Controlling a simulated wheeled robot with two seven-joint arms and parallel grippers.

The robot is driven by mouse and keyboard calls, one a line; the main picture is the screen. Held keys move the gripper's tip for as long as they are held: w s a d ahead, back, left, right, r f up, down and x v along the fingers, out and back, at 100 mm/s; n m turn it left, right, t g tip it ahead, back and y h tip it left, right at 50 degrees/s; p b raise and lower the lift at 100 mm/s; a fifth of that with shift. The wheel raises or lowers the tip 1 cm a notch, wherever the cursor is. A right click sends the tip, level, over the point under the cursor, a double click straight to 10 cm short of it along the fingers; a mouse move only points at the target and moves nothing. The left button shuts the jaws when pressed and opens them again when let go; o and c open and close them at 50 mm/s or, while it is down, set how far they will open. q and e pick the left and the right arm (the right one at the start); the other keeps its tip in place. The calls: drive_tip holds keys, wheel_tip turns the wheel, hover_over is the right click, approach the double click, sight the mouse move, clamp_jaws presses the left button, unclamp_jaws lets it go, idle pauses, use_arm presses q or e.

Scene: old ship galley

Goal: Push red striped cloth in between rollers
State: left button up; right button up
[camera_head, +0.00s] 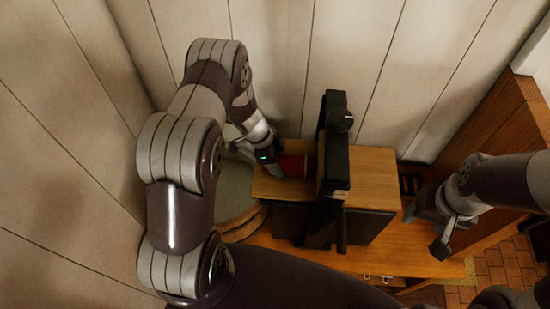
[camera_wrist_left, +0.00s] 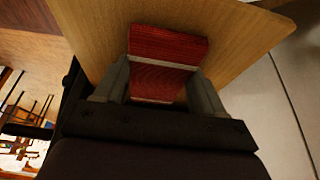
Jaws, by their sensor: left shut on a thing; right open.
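The red striped cloth (camera_head: 292,165) lies on the wooden board (camera_head: 265,186) on the left side of the black roller frame (camera_head: 334,150). In the left wrist view the cloth (camera_wrist_left: 168,48) is red with pale stripes. My left gripper (camera_head: 268,157) is shut on the cloth, one grey finger (camera_wrist_left: 158,90) on each side of it. The cloth's far end is close to the frame; I cannot see the rollers or whether the cloth touches them. My right gripper (camera_head: 430,228) is open and empty, off to the right of the frame.
The roller device stands on a wooden table (camera_head: 290,258) against pale plank walls. A round grey-green object (camera_head: 233,185) sits left of the board, partly behind my left arm. A wooden board (camera_head: 372,180) extends right of the frame. A wooden cabinet (camera_head: 500,120) stands at the right.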

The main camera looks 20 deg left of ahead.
use_arm(q)
drive_tip(key=o, duration=1.1)
drive_tip(key=shift+d, duration=0.1)
drive_tip(key=shift+o, duration=0.6)
drive_tip(key=shift+w+d, duration=0.1)
drive_tip(key=shift+d, duration=0.1)
